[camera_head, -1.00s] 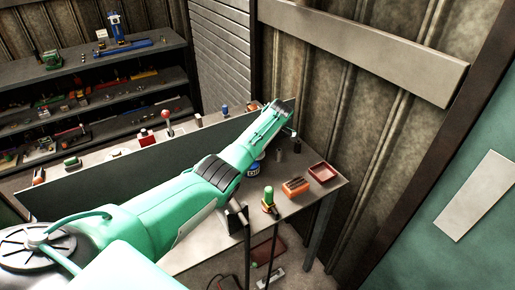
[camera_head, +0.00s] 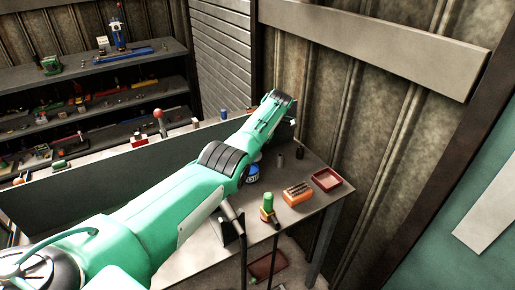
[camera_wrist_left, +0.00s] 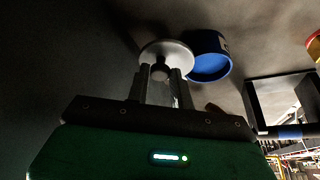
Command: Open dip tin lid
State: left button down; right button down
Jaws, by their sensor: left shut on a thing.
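The blue dip tin (camera_head: 253,173) stands on the grey workbench, partly hidden by my left arm in the head view. In the left wrist view the blue tin (camera_wrist_left: 208,62) shows just beyond and to the right of a pale round lid (camera_wrist_left: 167,50). My left gripper (camera_wrist_left: 162,76) is shut on the dark knob (camera_wrist_left: 160,72) of this lid. The lid overlaps the tin's left edge in that view and looks offset from it; the gap between them cannot be told. In the head view the left fingers are hidden by the arm. My right gripper is not in view.
On the workbench (camera_head: 310,203) stand a green-topped bottle (camera_head: 268,204), an orange block with several holes (camera_head: 298,192), a red tray (camera_head: 327,178) and small dark cylinders (camera_head: 300,152). A grey upright panel (camera_head: 95,190) runs behind my arm. The corrugated wall is close beyond the bench.

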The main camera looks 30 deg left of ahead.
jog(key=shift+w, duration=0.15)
pick_arm(q)
jog(key=c, duration=1.2)
grip_release()
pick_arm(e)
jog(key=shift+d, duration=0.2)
pick_arm(q)
jog(key=b+v, duration=0.3)
jog(key=v, duration=1.1)
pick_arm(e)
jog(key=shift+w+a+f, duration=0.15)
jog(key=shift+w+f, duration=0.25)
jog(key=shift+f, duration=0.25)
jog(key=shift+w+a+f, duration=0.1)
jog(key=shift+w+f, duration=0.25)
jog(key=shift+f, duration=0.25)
pick_arm(q)
jog(key=shift+s, duration=0.1)
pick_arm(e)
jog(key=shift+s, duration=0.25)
